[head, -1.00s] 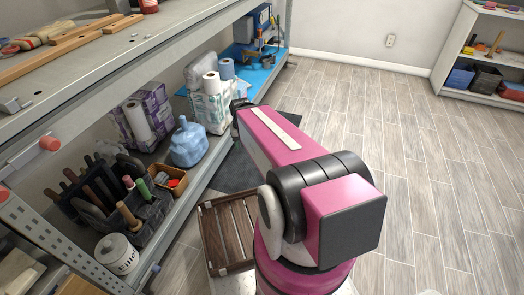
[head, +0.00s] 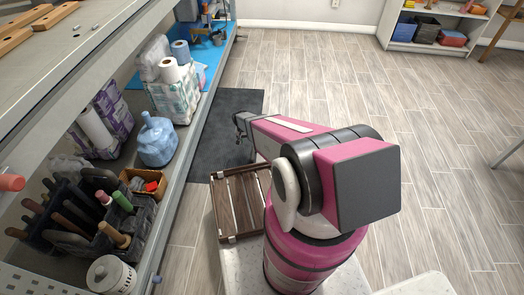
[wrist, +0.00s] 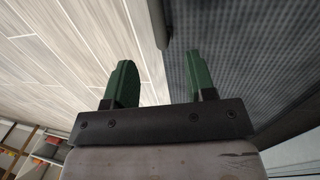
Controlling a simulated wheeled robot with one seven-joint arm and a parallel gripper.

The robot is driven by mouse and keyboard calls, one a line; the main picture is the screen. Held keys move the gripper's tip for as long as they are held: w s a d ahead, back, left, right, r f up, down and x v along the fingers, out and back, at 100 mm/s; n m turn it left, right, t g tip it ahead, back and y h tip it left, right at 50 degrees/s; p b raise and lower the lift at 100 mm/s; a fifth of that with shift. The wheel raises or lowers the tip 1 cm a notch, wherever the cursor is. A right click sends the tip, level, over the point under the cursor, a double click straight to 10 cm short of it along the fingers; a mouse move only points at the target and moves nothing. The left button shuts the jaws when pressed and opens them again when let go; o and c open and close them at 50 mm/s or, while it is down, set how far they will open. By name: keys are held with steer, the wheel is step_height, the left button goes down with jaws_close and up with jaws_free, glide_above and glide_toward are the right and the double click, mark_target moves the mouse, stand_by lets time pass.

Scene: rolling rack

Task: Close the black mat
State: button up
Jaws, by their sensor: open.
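The black mat (head: 228,104) lies on the floor alongside the rack's lower shelf and looks flat where it shows. My arm covers part of its near right side. My gripper (head: 240,122) is over the mat's right part in the head view, small and dark there. In the wrist view my gripper (wrist: 158,78) is open, with two green fingers apart and nothing between them. The mat's textured surface (wrist: 250,50) fills the right side there, behind the right finger. Its edge runs between the fingers, with floor behind the left finger. I cannot tell whether the fingers touch it.
A slatted wooden crate (head: 240,200) stands near my arm, at the mat's near end. The metal rack (head: 185,150) with a blue jug (head: 157,142) and a tool caddy borders the mat's left. Open wood-look floor (head: 340,90) lies to the right.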

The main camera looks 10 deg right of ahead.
mark_target(253, 152)
steer(key=d+f, duration=0.1)
steer(key=f, duration=0.3)
steer(key=d+f, duration=0.1)
steer(key=f, duration=0.3)
steer(key=d+f, duration=0.1)
steer(key=f, duration=0.3)
steer(key=shift+f, duration=0.3)
jaws_close()
steer(key=shift+a, duration=0.1)
